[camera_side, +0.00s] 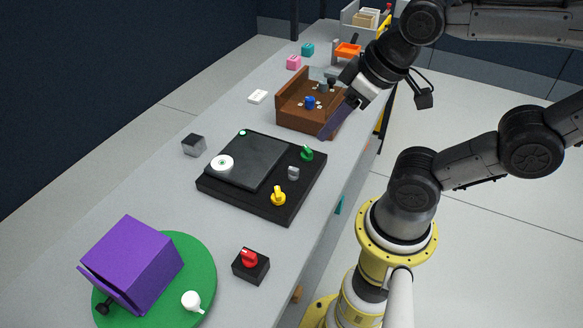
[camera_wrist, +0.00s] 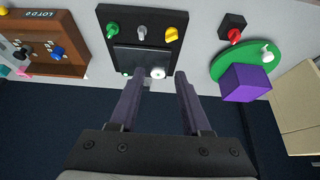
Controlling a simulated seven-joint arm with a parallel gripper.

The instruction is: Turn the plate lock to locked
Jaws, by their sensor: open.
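A black panel (camera_side: 287,210) lies on the bench with a dark square plate (camera_side: 246,160) on it. Along its right side stand a green knob (camera_side: 306,153), a small grey knob (camera_side: 293,173) and a yellow knob (camera_side: 278,196). In the wrist view the green knob (camera_wrist: 113,30), grey knob (camera_wrist: 141,32) and yellow knob (camera_wrist: 171,34) line the panel's far edge. I cannot tell which knob is the plate lock. A white round piece (camera_side: 222,163) sits at the plate's corner. My gripper (camera_side: 328,132) is open and empty, beside the brown box and apart from the panel.
A brown box (camera_side: 318,124) with blue and grey knobs stands behind the panel. A red knob (camera_side: 249,259) on a black block and a green disc (camera_side: 203,262) bearing a purple box (camera_side: 133,262) are nearer. Bare bench surrounds the panel.

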